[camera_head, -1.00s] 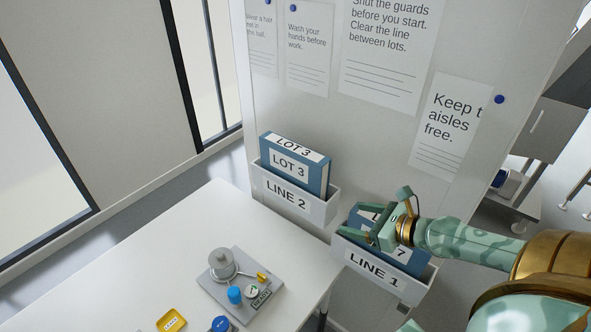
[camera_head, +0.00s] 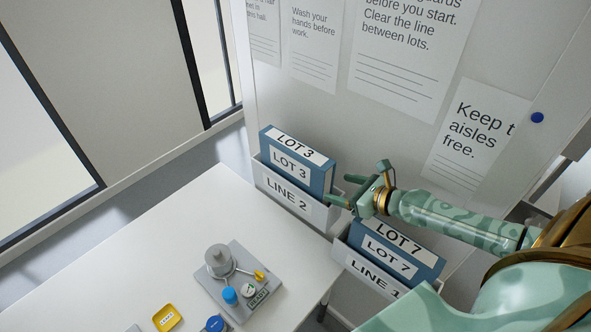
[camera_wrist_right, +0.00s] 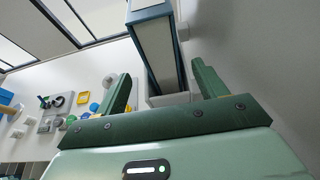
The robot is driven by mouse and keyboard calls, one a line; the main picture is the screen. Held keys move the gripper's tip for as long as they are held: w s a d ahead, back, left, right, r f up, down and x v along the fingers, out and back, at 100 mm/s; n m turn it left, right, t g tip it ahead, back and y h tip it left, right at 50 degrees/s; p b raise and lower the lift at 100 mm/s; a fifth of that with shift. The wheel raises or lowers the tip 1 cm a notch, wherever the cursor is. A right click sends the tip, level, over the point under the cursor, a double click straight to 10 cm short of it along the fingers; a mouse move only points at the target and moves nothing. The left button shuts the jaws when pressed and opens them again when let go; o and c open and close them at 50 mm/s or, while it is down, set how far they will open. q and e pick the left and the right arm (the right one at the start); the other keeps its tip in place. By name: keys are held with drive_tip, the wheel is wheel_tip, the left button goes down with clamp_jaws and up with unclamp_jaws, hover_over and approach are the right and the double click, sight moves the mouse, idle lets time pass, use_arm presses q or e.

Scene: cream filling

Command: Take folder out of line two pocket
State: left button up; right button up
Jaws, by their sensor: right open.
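The blue LOT 3 folder (camera_head: 297,162) stands upright in the white LINE 2 pocket (camera_head: 289,198) on the wall panel. My right gripper (camera_head: 342,190) is open and empty, just right of that folder and near the pocket's right end. In the right wrist view the folder (camera_wrist_right: 156,45) shows ahead, between the spread fingers (camera_wrist_right: 165,85) but beyond their tips. A second blue folder, LOT 7 (camera_head: 394,254), stands in the LINE 1 pocket (camera_head: 374,276) below my right arm. My left gripper is not in view.
A white table (camera_head: 190,232) stands left of the pockets. On it are a grey device on a plate (camera_head: 222,285), a yellow tray (camera_head: 166,318) and blue items. Posters, such as "Keep aisles free" (camera_head: 476,135), hang on the panel above.

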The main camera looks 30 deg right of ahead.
sight(329, 185)
drive_tip(key=x, duration=0.3)
drive_tip(key=shift+w+f, duration=0.15)
drive_tip(key=shift+w, duration=0.05)
drive_tip(key=shift+w+a+f, duration=0.1)
drive_tip(key=shift+w, duration=0.15)
drive_tip(key=b+x, duration=0.1)
drive_tip(key=x, duration=0.3)
drive_tip(key=shift+w+f, duration=0.15)
drive_tip(key=shift+w, duration=0.05)
drive_tip(key=shift+w+a+f, duration=0.1)
drive_tip(key=shift+w+f, duration=0.05)
drive_tip(key=shift+w, duration=0.3)
drive_tip(key=shift+s, duration=0.15)
drive_tip(key=shift+c, duration=0.3)
drive_tip(key=c, duration=1.3)
